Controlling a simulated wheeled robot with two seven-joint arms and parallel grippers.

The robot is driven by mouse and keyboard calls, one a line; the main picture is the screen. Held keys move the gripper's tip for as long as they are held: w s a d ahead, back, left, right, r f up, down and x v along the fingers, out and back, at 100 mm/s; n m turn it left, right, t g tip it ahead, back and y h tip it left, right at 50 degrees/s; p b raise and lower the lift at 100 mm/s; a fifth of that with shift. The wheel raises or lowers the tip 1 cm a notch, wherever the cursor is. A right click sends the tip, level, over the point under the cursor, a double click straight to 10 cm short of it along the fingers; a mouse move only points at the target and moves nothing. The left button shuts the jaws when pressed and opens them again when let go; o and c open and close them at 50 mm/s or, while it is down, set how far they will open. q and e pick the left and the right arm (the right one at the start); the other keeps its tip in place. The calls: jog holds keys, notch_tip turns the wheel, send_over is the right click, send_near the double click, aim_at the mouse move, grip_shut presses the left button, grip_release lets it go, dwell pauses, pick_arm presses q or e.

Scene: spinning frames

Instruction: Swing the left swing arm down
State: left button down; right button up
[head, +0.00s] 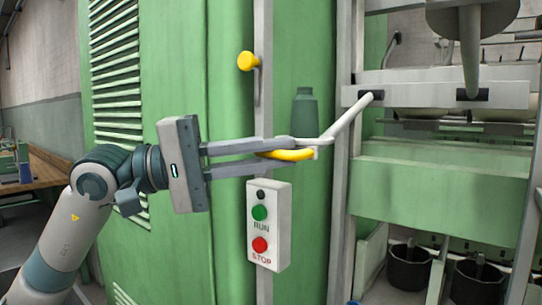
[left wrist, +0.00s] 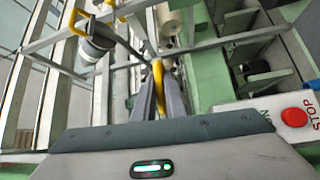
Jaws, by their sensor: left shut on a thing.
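The left swing arm (head: 347,116) is a pale bar that slopes down and left from a black pivot on the machine's pale crossbar. Its end carries a yellow handle (head: 290,155). My left gripper (head: 312,151) comes in from the left and is shut on this handle, with a finger above and a finger below it. In the left wrist view the handle (left wrist: 158,74) stands between the two fingers. The fingers hide part of the handle. My right gripper is not in view.
A control box (head: 268,225) with RUN and STOP buttons hangs just below the gripper. A green bobbin (head: 304,112) shows behind the upper finger. Black cans (head: 408,266) stand low at right.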

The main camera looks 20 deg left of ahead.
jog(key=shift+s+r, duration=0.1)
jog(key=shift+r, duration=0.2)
pick_arm(q)
jog(key=c, duration=1.8)
grip_release()
jog(key=shift+s+a+f, duration=0.15)
jog(key=shift+a, duration=0.35)
jog(key=shift+b+v, duration=2.5)
jog(key=shift+v, duration=5.65)
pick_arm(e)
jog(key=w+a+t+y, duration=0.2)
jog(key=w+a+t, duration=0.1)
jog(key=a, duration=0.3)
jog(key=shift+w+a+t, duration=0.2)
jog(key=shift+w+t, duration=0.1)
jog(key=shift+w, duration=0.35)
